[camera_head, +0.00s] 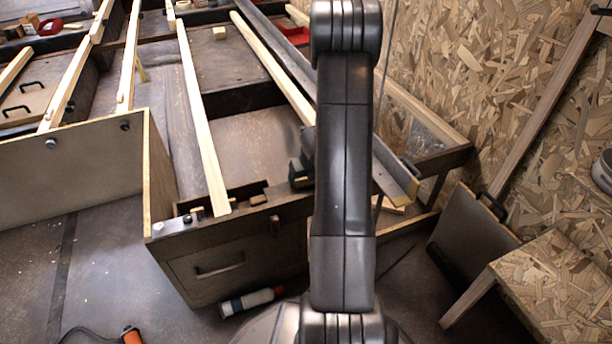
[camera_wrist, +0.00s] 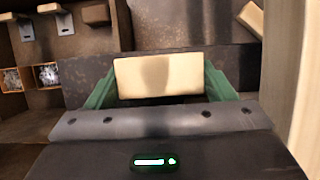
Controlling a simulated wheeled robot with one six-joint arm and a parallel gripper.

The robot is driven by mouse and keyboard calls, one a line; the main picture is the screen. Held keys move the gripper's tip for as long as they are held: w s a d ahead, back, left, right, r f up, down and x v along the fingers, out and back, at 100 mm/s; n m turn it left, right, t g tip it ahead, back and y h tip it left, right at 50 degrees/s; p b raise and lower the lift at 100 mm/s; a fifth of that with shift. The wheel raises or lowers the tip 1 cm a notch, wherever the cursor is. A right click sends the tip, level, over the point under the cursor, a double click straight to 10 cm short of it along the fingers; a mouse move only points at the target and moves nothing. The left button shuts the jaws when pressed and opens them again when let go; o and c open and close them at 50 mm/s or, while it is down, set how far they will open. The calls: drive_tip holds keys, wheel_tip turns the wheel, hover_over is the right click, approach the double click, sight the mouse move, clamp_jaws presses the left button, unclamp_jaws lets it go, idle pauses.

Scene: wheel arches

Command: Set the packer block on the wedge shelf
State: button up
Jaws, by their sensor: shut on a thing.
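My gripper (camera_wrist: 160,84) is in the wrist view, with its green fingers shut on a pale cream block, which I take as the packer block (camera_wrist: 157,75). The block lies across between both fingers, over a dark ledge. In the head view my arm covers much of the gripper, and only a dark part of it (camera_head: 300,168) shows left of the arm. I cannot tell for sure which surface is the wedge shelf. A brown recess at the wrist view's upper left has small blocks (camera_wrist: 95,12) on metal plates.
In the head view, long pale timber strips (camera_head: 203,120) lie across the dark frames. A drawer-fronted box (camera_head: 230,262) stands left of my arm, with small dark pieces on its top edge. A chipboard wall (camera_head: 470,75) closes the right side. A chipboard-topped stand (camera_head: 560,275) is at lower right.

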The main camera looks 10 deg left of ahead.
idle(0.4)
drive_tip(key=o, duration=1)
drive_tip(key=p+v, duration=0.8)
drive_tip(key=v, duration=0.5)
drive_tip(key=shift+s+r+p, duration=0.1)
drive_tip(key=shift+r+p, duration=0.2)
drive_tip(key=shift+r, duration=0.05)
